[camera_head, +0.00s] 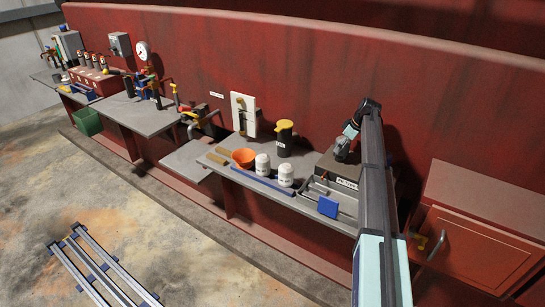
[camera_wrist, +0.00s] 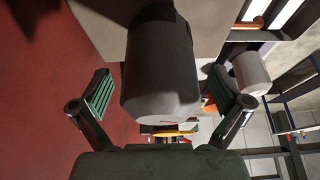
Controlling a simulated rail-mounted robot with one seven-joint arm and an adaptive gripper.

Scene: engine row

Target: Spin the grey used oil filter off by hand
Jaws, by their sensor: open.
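The grey used oil filter (camera_wrist: 160,65) fills the middle of the wrist view as a dark grey cylinder with a rounded near end. My gripper (camera_wrist: 165,96) is open, with one green-padded finger on each side of the filter. A gap shows between the left pad and the filter. The right pad looks closer, and I cannot tell whether it touches. In the head view, my gripper (camera_head: 342,148) is above the labelled dark box at the right end of the bench, and the used filter cannot be made out.
Two white filters (camera_head: 274,168) stand on the bench (camera_head: 232,172) near an orange funnel (camera_head: 244,157) and a black container with a yellow lid (camera_head: 284,138). A grey tray (camera_head: 346,207) and a blue item (camera_head: 328,206) lie below the box. The red wall (camera_head: 300,80) rises close behind.

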